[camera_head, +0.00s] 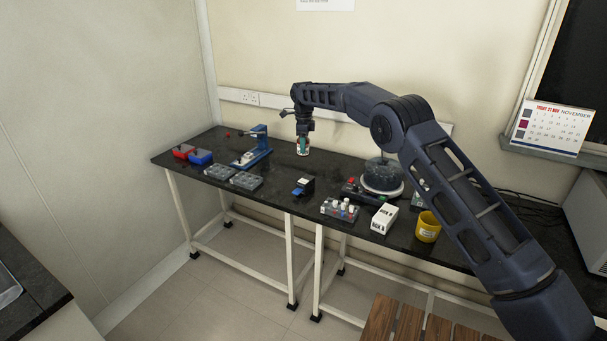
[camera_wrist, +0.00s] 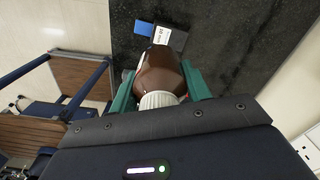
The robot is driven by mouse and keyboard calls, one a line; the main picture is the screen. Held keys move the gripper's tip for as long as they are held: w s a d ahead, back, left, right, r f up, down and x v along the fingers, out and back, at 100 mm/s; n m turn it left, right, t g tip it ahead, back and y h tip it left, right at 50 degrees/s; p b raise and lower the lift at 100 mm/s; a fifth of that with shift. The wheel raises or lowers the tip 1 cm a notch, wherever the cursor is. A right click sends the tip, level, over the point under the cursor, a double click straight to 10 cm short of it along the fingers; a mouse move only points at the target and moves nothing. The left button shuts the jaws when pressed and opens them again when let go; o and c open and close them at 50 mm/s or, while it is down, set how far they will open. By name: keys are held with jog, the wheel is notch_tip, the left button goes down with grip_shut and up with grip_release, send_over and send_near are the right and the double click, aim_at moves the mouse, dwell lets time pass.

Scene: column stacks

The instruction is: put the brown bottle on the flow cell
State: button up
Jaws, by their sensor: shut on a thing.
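My gripper (camera_head: 303,138) is shut on the brown bottle (camera_wrist: 160,74), with a teal finger on each side. The bottle's ribbed white cap (camera_wrist: 158,100) faces the wrist camera. In the head view the bottle (camera_head: 303,150) hangs below the gripper, over the back of the black bench; most of its upper part is hidden by the fingers. A small black block with a blue part and a white top (camera_head: 303,187) stands on the bench in front of the bottle. I cannot tell for sure whether it is the flow cell.
On the black bench (camera_head: 272,200), a blue stand (camera_head: 257,150), grey racks (camera_head: 245,180) and red and blue bins (camera_head: 190,153) are left.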

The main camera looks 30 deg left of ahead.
notch_tip(320, 180, down, 13)
jog(key=shift+f, duration=0.15)
dwell(0.4)
jog(key=shift+f, duration=0.1)
jog(key=o, duration=1.1)
jog(key=shift+f, duration=0.1)
notch_tip(320, 180, up, 12)
jog(key=shift+r, duration=0.15)
